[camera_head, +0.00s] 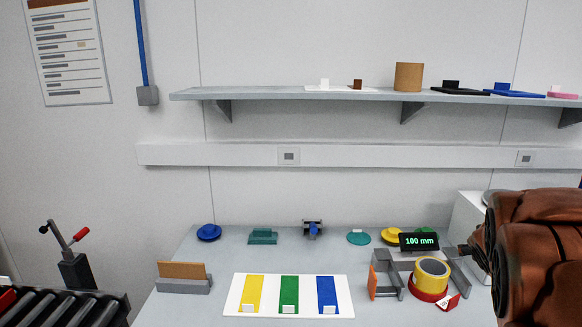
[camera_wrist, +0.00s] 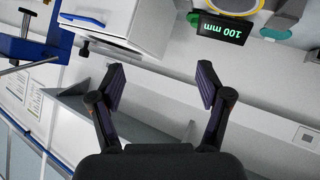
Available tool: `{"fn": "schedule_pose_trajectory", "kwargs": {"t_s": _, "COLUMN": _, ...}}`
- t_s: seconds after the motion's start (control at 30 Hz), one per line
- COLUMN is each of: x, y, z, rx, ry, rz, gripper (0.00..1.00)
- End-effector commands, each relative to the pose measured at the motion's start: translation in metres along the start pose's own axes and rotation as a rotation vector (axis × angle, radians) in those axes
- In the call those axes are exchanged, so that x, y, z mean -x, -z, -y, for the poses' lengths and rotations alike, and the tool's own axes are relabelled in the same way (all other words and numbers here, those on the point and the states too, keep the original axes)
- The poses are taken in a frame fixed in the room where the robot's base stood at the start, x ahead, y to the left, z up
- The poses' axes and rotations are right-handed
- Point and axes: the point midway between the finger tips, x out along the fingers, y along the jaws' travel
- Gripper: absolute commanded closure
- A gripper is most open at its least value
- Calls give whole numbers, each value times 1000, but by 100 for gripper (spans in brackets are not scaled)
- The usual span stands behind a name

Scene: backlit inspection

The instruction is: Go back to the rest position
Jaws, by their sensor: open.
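My gripper (camera_wrist: 161,84) shows in the wrist view with its two dark fingers spread apart and nothing between them. Behind the fingers are a pale wall and grey ledges, and no object touches them. In the head view my brown-covered arm fills the right edge, over the right end of the workbench (camera_head: 210,309). The gripper's fingers cannot be made out there.
A white board (camera_head: 262,312) with yellow, green and blue strips lies on the bench. A yellow roll (camera_head: 432,275) sits by a grey fixture and a "100 mm" display (camera_head: 418,242), near my arm. A white box (camera_head: 465,215) stands behind. A shelf (camera_head: 260,94) runs above.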

Motion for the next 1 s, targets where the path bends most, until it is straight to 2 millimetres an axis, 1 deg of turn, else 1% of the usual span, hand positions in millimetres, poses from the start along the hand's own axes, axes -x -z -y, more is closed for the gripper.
{"fn": "schedule_pose_trajectory", "kwargs": {"t_s": 0.03, "x": 14, "y": -12, "z": 11, "rx": -5, "ry": 5, "rz": 49, "gripper": 23}}
{"fn": "schedule_pose_trajectory", "kwargs": {"t_s": 0.17, "x": 50, "y": -53, "z": 35, "rx": -13, "ry": 26, "rz": 202, "gripper": 23}}
{"fn": "schedule_pose_trajectory", "kwargs": {"t_s": 0.27, "x": 82, "y": -87, "z": 58, "rx": -11, "ry": 63, "rz": 322, "gripper": 23}}
{"fn": "schedule_pose_trajectory", "kwargs": {"t_s": 0.3, "x": 96, "y": -101, "z": 67, "rx": -5, "ry": 83, "rz": 372, "gripper": 23}}
{"fn": "schedule_pose_trajectory", "kwargs": {"t_s": 0.37, "x": 118, "y": -124, "z": 82, "rx": 6, "ry": 117, "rz": 449, "gripper": 23}}
{"fn": "schedule_pose_trajectory", "kwargs": {"t_s": 0.4, "x": 134, "y": -140, "z": 92, "rx": 16, "ry": 143, "rz": 502, "gripper": 23}}
{"fn": "schedule_pose_trajectory", "kwargs": {"t_s": 0.47, "x": 159, "y": -163, "z": 107, "rx": 37, "ry": 187, "rz": 580, "gripper": 23}}
{"fn": "schedule_pose_trajectory", "kwargs": {"t_s": 0.5, "x": 177, "y": -178, "z": 116, "rx": 52, "ry": 218, "rz": 631, "gripper": 23}}
{"fn": "schedule_pose_trajectory", "kwargs": {"t_s": 0.57, "x": 203, "y": -199, "z": 129, "rx": 79, "ry": 265, "rz": 704, "gripper": 23}}
{"fn": "schedule_pose_trajectory", "kwargs": {"t_s": 0.6, "x": 220, "y": -213, "z": 137, "rx": 100, "ry": 298, "rz": 751, "gripper": 23}}
{"fn": "schedule_pose_trajectory", "kwargs": {"t_s": 0.67, "x": 246, "y": -232, "z": 146, "rx": 132, "ry": 345, "rz": 817, "gripper": 23}}
{"fn": "schedule_pose_trajectory", "kwargs": {"t_s": 0.7, "x": 262, "y": -244, "z": 151, "rx": 155, "ry": 374, "rz": 859, "gripper": 23}}
{"fn": "schedule_pose_trajectory", "kwargs": {"t_s": 0.8, "x": 295, "y": -267, "z": 160, "rx": 202, "ry": 437, "rz": 941, "gripper": 23}}
{"fn": "schedule_pose_trajectory", "kwargs": {"t_s": 0.9, "x": 317, "y": -281, "z": 164, "rx": 236, "ry": 477, "rz": 994, "gripper": 23}}
{"fn": "schedule_pose_trajectory", "kwargs": {"t_s": 1.0, "x": 327, "y": -287, "z": 165, "rx": 252, "ry": 496, "rz": 1016, "gripper": 23}}
